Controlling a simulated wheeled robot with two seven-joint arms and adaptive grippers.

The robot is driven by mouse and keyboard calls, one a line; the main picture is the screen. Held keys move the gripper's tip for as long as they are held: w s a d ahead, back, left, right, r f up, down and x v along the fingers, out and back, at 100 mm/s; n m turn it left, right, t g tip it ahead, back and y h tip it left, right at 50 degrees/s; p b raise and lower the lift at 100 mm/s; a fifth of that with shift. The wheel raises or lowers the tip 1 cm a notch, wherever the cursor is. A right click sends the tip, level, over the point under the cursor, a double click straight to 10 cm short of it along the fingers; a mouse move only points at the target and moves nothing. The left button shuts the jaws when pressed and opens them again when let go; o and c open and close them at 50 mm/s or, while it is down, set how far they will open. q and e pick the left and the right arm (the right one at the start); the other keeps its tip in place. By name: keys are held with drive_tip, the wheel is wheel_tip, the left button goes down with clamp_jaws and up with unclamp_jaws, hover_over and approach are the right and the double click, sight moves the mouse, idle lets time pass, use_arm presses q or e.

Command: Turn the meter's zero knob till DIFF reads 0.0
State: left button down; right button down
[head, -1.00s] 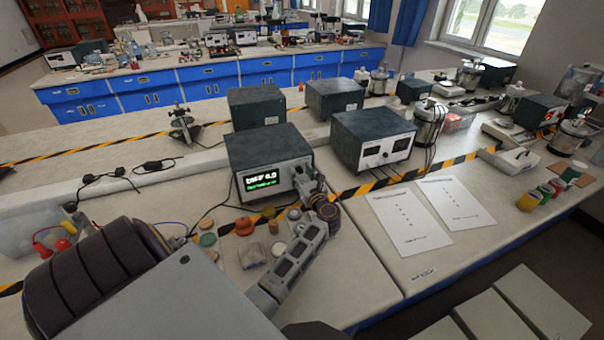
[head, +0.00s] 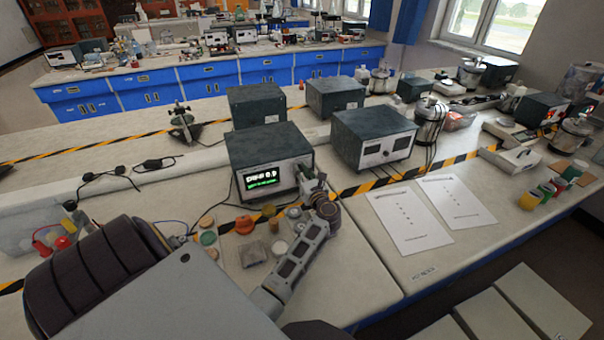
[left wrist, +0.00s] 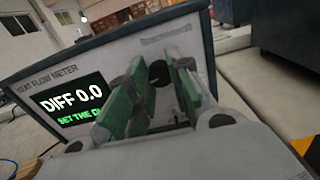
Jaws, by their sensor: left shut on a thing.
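The meter is a dark box (head: 268,145) with a pale front on the bench. Its screen (head: 262,178) is lit with white and green text. In the left wrist view the screen (left wrist: 72,105) reads DIFF 0.0, with a green line below partly covered by a finger. My left gripper (head: 312,184) is at the right part of the meter's front. In the left wrist view its green-padded fingers (left wrist: 160,88) are shut on the dark zero knob (left wrist: 158,73), which shows only partly between them. My right gripper is not in view.
A second dark meter box (head: 374,138) stands to the right. Small coloured lids and discs (head: 244,225) lie in front of the meter, near my left arm. Two paper sheets (head: 410,218) lie on the right bench. Black cables run behind and beside the boxes.

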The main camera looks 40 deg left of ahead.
use_arm(q)
drive_tip(key=c, duration=1.3)
unclamp_jaws()
drive_tip(key=shift+o, duration=0.2)
drive_tip(key=v, duration=0.7)
drive_tip(key=shift+s+d, duration=0.15)
drive_tip(key=shift+d, duration=0.1)
